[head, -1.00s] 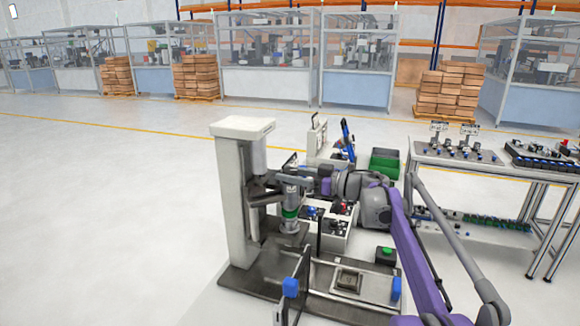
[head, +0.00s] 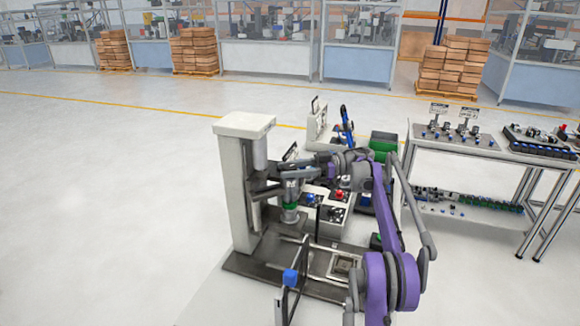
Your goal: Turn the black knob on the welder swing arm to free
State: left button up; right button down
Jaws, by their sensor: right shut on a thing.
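The welder (head: 238,190) is a tall pale column on a dark base, left of centre in the head view. Its dark swing arm (head: 264,192) reaches right to a grey head with a green band (head: 290,207). My right gripper (head: 305,174), on the purple arm, is at the top of this head, beside the swing arm. It is shut on the black knob there. The knob itself is mostly hidden by the fingers and too small to show its setting. My left gripper is out of view.
Small control boxes with a red button (head: 339,194) and blue parts stand just behind the head. A green bin (head: 383,142) and a parts table (head: 470,152) stand to the right. The floor at left is clear.

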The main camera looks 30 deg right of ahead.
jog(key=shift+r, duration=0.2)
jog(key=shift+c, duration=1.5)
grip_release()
jog(key=shift+f, duration=0.1)
